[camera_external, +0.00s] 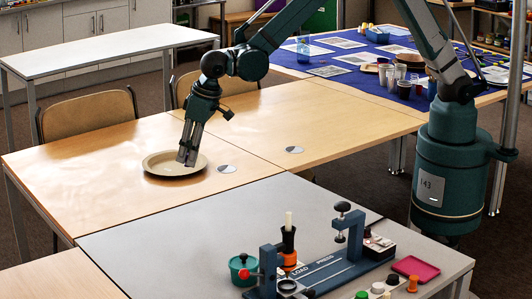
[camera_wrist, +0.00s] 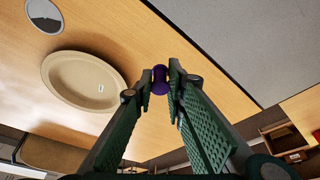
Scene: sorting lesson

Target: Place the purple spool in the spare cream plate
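The purple spool (camera_wrist: 160,87) sits between my fingertips in the wrist view, and my gripper (camera_wrist: 160,76) is shut on it. In the external view my gripper (camera_external: 187,160) points down over the right part of the cream plate; the spool cannot be made out there. The cream plate (camera_external: 160,170) is a shallow round dish on the wooden table. It also shows in the wrist view (camera_wrist: 62,72), left of my fingers, with a small pale label inside and no object in it. The height of the spool above the table is hard to tell.
Two round grey-and-white discs (camera_external: 227,169) (camera_external: 294,150) lie flat on the wooden table right of the plate. A grey table (camera_external: 150,245) in front bears a blue load press (camera_external: 325,272) and small parts. Chairs stand behind.

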